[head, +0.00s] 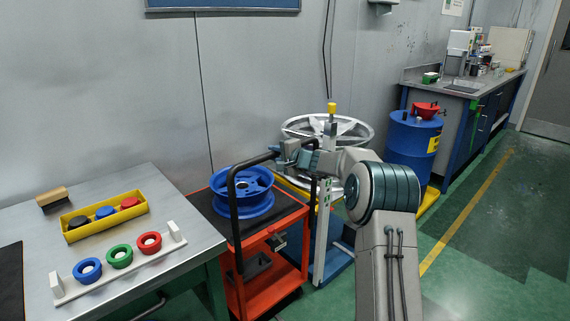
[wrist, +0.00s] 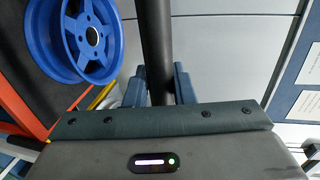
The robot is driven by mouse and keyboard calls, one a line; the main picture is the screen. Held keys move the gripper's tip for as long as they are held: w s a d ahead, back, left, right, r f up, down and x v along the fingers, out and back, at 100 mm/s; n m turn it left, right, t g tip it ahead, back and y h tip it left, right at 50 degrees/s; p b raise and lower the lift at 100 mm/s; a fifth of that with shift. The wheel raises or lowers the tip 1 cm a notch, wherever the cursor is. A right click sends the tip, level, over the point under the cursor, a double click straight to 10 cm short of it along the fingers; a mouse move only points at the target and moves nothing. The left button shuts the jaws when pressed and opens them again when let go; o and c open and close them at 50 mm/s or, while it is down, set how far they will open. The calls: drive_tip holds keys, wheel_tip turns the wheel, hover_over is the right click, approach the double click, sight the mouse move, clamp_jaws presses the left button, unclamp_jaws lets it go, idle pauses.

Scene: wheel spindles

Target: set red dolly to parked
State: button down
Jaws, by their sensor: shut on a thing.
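The red dolly (head: 262,278) stands on the floor beside the metal table, with a black top and a tall black push handle (head: 233,215). A blue wheel rim (head: 243,197) lies on its top. My gripper (head: 279,152) reaches from the right to the upper part of the handle. In the wrist view, the fingers of my gripper (wrist: 160,82) are on both sides of the black handle bar (wrist: 156,45), shut on it. The blue rim (wrist: 92,40) shows at the upper left there. Any mark for the parked place is not visible.
A blue stand (head: 332,255) with a silver wheel (head: 350,129) stands close right of the dolly. The metal table (head: 180,210) is close on its left, holding a yellow tray (head: 104,216) and several rings. A blue drum (head: 412,150) stands farther right. Green floor is open at right.

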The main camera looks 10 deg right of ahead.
drive_tip(key=shift+w+a, duration=0.5)
drive_tip(key=shift+w, duration=0.05)
drive_tip(key=shift+r, duration=0.2)
drive_tip(key=c, duration=1.5)
unclamp_jaws()
drive_tip(key=shift+o, duration=1.1)
drive_tip(key=shift+w+a+f, duration=0.1)
drive_tip(key=shift+w+a, duration=0.05)
drive_tip(key=shift+w, duration=0.05)
drive_tip(key=shift+d, duration=0.25)
drive_tip(key=shift+s+d+b, duration=0.35)
drive_tip(key=shift+s, duration=0.15)
drive_tip(key=b+v, duration=0.1)
drive_tip(key=v, duration=1.1)
drive_tip(key=shift+s+r+b, duration=0.25)
drive_tip(key=shift+b, duration=0.1)
